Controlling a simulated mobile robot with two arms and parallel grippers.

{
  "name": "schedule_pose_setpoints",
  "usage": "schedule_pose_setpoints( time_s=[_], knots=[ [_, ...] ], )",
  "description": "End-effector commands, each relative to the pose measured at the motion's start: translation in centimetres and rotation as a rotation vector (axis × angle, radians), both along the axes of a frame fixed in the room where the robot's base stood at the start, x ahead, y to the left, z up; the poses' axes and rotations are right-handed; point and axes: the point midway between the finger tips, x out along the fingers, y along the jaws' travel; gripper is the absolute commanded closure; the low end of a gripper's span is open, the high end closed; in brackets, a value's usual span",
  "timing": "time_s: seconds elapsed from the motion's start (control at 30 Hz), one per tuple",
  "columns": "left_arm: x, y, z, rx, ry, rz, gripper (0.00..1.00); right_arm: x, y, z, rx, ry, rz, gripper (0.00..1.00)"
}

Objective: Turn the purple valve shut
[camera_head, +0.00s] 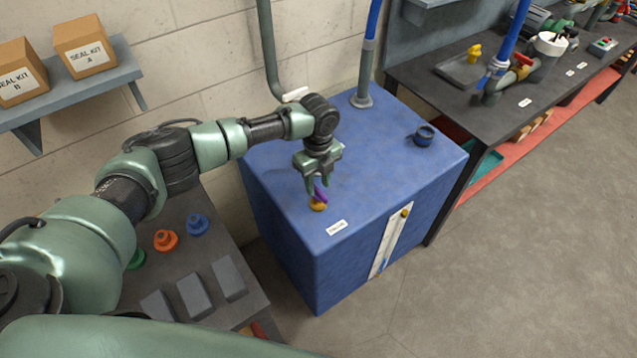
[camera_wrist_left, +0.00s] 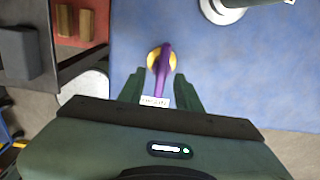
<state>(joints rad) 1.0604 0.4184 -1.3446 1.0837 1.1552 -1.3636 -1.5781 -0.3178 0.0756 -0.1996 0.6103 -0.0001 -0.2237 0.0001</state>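The purple valve (camera_head: 320,193) has a purple lever handle on a yellow-orange body (camera_head: 318,206). It sits on top of the blue tank (camera_head: 270,175), near its front left edge. My left gripper (camera_head: 314,184) points down right above the valve. In the left wrist view, the purple handle (camera_wrist_left: 162,72) runs lengthwise between the two spread fingers of my left gripper (camera_wrist_left: 158,88). A gap shows on each side, so the gripper is open. Its height over the handle is hard to judge. My right gripper is not in view.
A small white label (camera_head: 336,226) lies by the valve. A dark blue ring-shaped fitting (camera_head: 424,136) and an upright pipe (camera_head: 364,85) stand on the tank. A bench with orange and blue knobs (camera_head: 166,240) is at left; a dark workbench (camera_head: 440,93) is at right.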

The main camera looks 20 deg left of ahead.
Motion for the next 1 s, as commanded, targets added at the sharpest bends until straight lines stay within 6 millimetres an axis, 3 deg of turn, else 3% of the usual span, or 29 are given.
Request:
schedule_pose_setpoints(
  time_s=[0.2, 0.33, 0.47, 0.6, 1.0],
  knots=[
    [0.0, 0.0, -1.8, 0.000, 0.000, 0.001, 0.66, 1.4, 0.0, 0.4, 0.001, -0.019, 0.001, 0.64],
    [0.0, 0.0, -2.0, 0.000, -0.001, 0.001, 0.66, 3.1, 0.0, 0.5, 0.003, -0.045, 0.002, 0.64],
    [0.0, 0.0, -2.0, 0.000, -0.001, 0.001, 0.66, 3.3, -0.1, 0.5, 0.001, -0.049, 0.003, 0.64],
    [0.0, 0.0, -2.0, 0.000, -0.001, 0.001, 1.00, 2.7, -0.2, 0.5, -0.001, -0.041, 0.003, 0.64],
    [0.0, 0.0, -2.0, -0.001, 0.001, 0.037, 1.00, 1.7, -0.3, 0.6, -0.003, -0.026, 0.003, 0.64]
  ],
)
